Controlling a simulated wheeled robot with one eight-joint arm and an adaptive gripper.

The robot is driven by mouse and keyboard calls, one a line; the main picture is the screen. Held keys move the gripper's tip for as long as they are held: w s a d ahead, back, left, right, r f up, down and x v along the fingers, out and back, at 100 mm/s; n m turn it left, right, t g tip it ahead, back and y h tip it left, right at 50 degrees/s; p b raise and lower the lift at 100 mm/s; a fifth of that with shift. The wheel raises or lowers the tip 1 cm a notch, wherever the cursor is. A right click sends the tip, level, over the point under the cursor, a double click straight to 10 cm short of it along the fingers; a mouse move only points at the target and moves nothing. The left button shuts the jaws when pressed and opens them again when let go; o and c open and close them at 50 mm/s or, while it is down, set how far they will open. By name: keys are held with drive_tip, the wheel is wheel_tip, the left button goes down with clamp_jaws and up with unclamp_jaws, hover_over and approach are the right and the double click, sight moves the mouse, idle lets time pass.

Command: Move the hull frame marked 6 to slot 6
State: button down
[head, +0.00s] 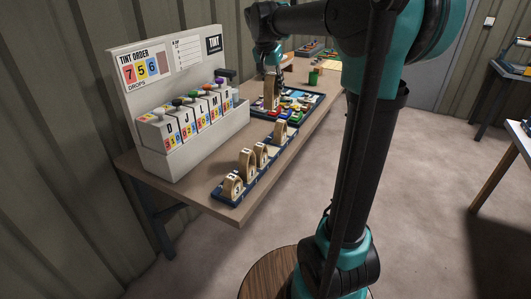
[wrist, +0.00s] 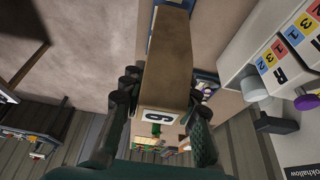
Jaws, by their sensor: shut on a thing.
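My gripper (head: 270,76) is shut on a wooden hull frame (head: 271,93), held upright above the table near the coloured tray. In the wrist view the hull frame (wrist: 166,75) lies between the fingers of my gripper (wrist: 160,100). Its white label reads 6, turned in that view. A dark blue slotted rack (head: 262,171) lies along the table's front edge. Several other wooden frames stand in it, including one at the near end (head: 233,186) and one at the far end (head: 279,132). The slot numbers are too small to read.
A white dispenser stand (head: 190,160) with several coloured-knob bottles and a "TINT ORDER" board (head: 150,75) stands left of the rack. A dark tray (head: 257,113) of coloured pieces lies behind the rack. A green cup (head: 313,77) stands farther back.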

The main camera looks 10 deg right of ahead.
wheel_tip(320, 180, down, 20)
drive_tip(key=shift+r, duration=0.2)
idle(0.4)
drive_tip(key=c, duration=1.1)
unclamp_jaws()
drive_tip(key=shift+f, duration=0.1)
drive_tip(key=shift+c, duration=0.2)
drive_tip(key=shift+a, duration=0.1)
drive_tip(key=v, duration=1.2)
drive_tip(key=s+d+f+n+y, duration=0.1)
drive_tip(key=s+d+f+n, duration=0.2)
drive_tip(key=s+f, duration=0.6)
drive_tip(key=s+d+f+n+y, duration=0.1)
drive_tip(key=s+d+f+n, duration=0.3)
drive_tip(key=s+f, duration=0.5)
drive_tip(key=s, duration=0.8)
drive_tip(key=shift+s+f+y, duration=0.3)
drive_tip(key=shift+y, duration=0.1)
